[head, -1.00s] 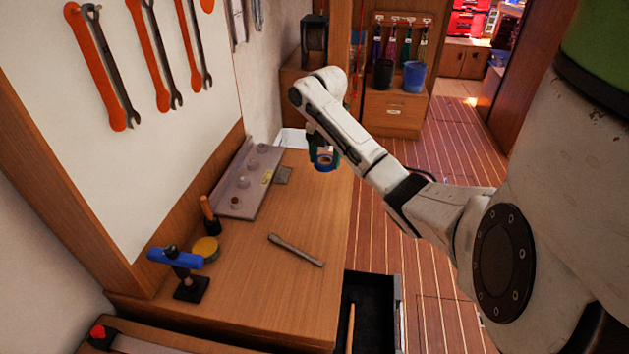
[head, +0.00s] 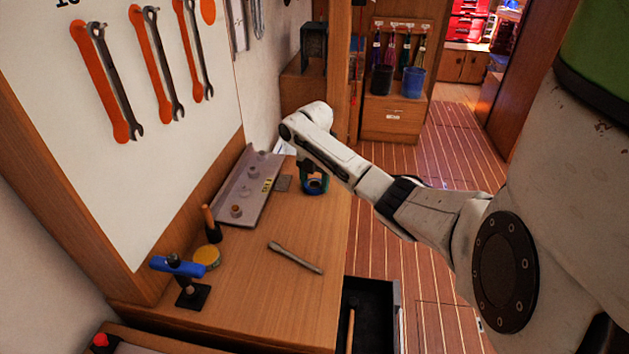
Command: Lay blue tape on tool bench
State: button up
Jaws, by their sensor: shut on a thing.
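The tool bench (head: 265,290) is a wooden worktop along the left wall. The blue tape (head: 316,186) is a small blue roll at the bench's far right part, below the end of my arm. My gripper (head: 314,178) points down over that part of the bench and is shut on the tape. The fingers are small and dark here, and my arm partly hides them. I cannot tell whether the tape touches the bench top.
A grey metal rack (head: 248,185) lies along the wall side. A grey metal tool (head: 295,257), a yellow tin (head: 207,256) and a blue-topped stand (head: 184,278) are on the bench. An open black drawer (head: 372,315) juts out at the front right. The bench's middle is mostly clear.

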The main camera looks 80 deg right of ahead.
jog(key=o, duration=1)
jog(key=shift+f, duration=0.1)
notch_tip(320, 180, up, 12)
jog(key=shift+r, duration=0.2)
